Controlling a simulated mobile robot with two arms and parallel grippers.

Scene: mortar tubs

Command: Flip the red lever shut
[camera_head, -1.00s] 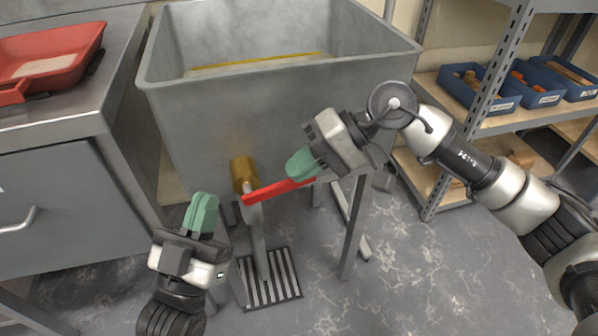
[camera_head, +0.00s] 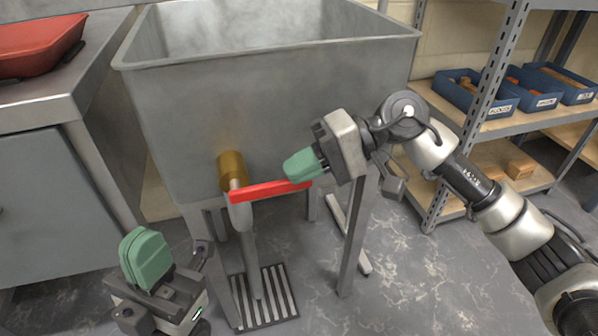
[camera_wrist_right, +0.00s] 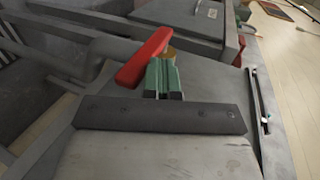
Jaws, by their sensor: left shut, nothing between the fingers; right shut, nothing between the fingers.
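The red lever (camera_head: 270,190) sits on a brass valve (camera_head: 232,170) low on the front of the grey tub (camera_head: 280,105). In the head view it sticks out to the right, nearly level, across the pipe. My right gripper (camera_head: 290,168) is shut and empty, its green fingertips just above the lever's free end. The right wrist view shows the red lever (camera_wrist_right: 143,58) close beside the green fingers (camera_wrist_right: 161,72); I cannot tell whether they touch. My left gripper (camera_head: 145,252) is shut and empty, low at the left, apart from the lever.
A floor drain grate (camera_head: 262,297) lies under the valve's pipe. A metal cabinet (camera_head: 60,110) with a red tray (camera_head: 38,45) stands left. Shelving (camera_head: 490,130) with blue bins (camera_head: 475,92) stands right, behind my right arm. Tub legs (camera_head: 352,235) flank the valve.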

